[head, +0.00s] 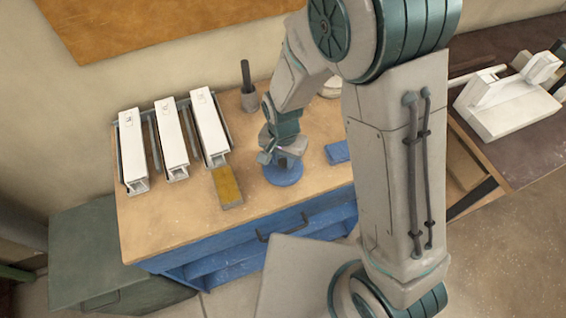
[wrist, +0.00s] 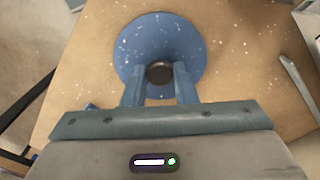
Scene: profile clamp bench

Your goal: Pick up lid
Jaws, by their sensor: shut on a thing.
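The lid (head: 284,176) is a round blue disc with white speckles, at the front middle of the bench. The lid's near side is partly hidden by the fingers. I cannot tell whether the lid touches the bench.
Several white profiles in clamps (head: 167,137) stand at the bench's left. A yellow-topped block (head: 227,185) lies left of the lid, and a blue block (head: 338,152) to its right. A dark cup with a rod (head: 249,98) stands behind. The wooden bench top (head: 160,225) is bare at front left.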

